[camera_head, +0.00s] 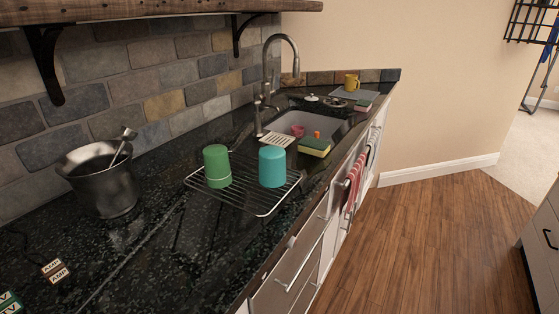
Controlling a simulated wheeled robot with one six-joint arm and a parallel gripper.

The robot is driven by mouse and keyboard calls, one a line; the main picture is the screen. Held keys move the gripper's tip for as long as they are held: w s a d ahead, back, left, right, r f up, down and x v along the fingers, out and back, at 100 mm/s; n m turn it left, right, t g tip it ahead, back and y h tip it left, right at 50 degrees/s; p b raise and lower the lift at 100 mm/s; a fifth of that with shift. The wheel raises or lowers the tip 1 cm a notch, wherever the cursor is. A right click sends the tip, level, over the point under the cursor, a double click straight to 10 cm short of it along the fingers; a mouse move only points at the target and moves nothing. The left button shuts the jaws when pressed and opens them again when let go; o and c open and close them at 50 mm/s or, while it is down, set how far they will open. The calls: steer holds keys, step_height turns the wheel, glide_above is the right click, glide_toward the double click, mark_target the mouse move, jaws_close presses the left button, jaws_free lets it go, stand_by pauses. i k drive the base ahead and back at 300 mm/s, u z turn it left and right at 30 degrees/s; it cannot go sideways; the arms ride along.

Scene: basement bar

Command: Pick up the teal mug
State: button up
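A teal mug (272,167) sits on the right part of a wire rack (250,205) on the dark stone counter. It looks like a plain cylinder with a flat closed top, so it seems to stand upside down; no handle shows. A green mug (217,166) of similar shape stands beside it on the left, a small gap apart. My gripper is not in view.
A metal bucket (107,187) stands at the left near the stone wall. Wooden floor (430,235) is clear at the right.

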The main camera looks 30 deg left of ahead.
mark_target(271, 159)
steer(key=z, duration=0.65)
steer(key=i, duration=1.4)
steer(key=u, duration=0.85)
